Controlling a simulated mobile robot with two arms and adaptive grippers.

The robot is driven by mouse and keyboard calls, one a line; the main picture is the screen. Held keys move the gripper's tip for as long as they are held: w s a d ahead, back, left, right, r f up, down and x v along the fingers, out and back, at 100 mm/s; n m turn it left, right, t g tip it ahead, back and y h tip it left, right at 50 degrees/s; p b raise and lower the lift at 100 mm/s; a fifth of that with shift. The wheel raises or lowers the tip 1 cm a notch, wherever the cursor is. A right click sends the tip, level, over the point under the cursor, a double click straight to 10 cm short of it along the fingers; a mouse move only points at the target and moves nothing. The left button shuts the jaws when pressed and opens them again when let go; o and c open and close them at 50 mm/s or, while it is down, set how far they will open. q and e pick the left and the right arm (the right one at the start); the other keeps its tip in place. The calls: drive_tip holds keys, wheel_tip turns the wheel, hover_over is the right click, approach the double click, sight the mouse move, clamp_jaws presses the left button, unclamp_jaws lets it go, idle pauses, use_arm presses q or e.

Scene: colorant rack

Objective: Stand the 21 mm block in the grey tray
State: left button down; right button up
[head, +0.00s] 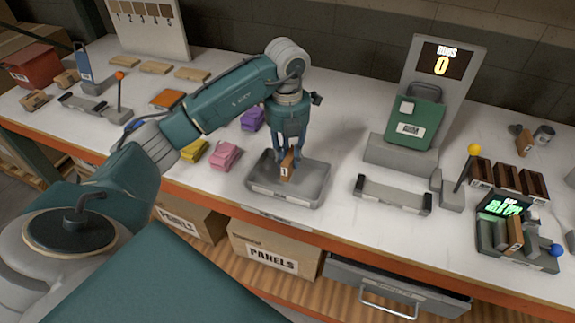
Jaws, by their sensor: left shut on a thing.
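My left gripper (287,145) reaches down over the grey tray (308,194) in the middle of the table. It is shut on a small orange-brown block (286,168) with a white label on its front. The block is upright between the fingers, over the tray's inside. I cannot tell whether its foot touches the tray floor. No size marking on it is readable with certainty. My right gripper is not in view.
Pink (225,155), yellow (194,151) and purple (252,119) pieces lie left of the tray. A measuring device (515,235) holding an orange block is at far right.

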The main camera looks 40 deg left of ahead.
use_arm(q)
wheel_tip(320, 180, down, 3)
drive_tip(key=shift+f+p, duration=0.1)
drive_tip(key=shift+p, duration=0.35)
drive_tip(key=shift+f, duration=0.3)
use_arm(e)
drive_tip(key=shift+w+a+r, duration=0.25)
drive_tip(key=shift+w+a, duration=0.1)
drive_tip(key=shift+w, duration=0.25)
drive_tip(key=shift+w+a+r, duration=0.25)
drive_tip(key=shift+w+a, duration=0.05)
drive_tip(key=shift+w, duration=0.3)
use_arm(q)
drive_tip(key=shift+f, duration=0.2)
drive_tip(key=c, duration=1.5)
unclamp_jaws()
drive_tip(key=shift+r, duration=0.1)
drive_tip(key=shift+c, duration=0.2)
drive_tip(key=shift+o, duration=0.4)
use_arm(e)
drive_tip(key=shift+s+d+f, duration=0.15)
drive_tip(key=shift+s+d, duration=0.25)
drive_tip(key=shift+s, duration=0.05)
use_arm(q)
drive_tip(key=shift+r, duration=0.1)
